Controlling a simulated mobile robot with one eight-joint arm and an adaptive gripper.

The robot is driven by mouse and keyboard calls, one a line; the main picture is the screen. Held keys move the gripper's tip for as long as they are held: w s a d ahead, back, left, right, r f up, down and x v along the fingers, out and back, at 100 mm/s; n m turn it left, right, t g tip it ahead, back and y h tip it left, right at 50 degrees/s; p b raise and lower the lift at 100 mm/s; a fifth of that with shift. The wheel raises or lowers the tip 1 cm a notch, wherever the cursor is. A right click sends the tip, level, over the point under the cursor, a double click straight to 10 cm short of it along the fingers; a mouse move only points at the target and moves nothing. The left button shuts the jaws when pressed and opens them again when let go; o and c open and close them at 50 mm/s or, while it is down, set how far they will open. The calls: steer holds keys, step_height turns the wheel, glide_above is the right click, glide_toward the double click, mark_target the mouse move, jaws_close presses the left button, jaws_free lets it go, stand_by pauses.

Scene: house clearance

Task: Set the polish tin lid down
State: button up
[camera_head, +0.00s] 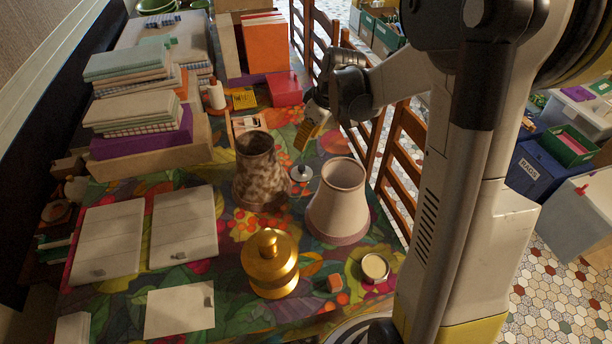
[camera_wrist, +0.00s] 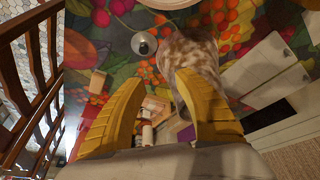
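A small round grey disc with a knob-like middle, which looks like the polish tin lid (camera_head: 300,174), lies on the patterned tablecloth between two lampshades. It also shows in the wrist view (camera_wrist: 144,43), beyond my fingertips and apart from them. An open round tin with pale contents (camera_head: 375,267) stands at the table's right front; it looks like the polish tin. My gripper (camera_head: 308,134) is above the table, behind and above the disc, pointing down. In the wrist view its yellow fingers (camera_wrist: 160,80) are spread with nothing between them.
A mottled lampshade (camera_head: 258,170) and a cream lampshade (camera_head: 337,200) flank the disc closely. Chairs (camera_head: 405,165) line the right edge.

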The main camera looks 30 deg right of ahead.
steer(key=s+a+r+m+t+h, duration=0.1)
steer(key=s+a+r+m, duration=0.2)
steer(key=s+a+r, duration=0.55)
steer(key=s+a+r+m+t, duration=0.1)
steer(key=s+a+m+t, duration=0.1)
steer(key=s, duration=1.1)
steer(key=shift+a+m+h, duration=0.4)
steer(key=shift+a+m, duration=0.1)
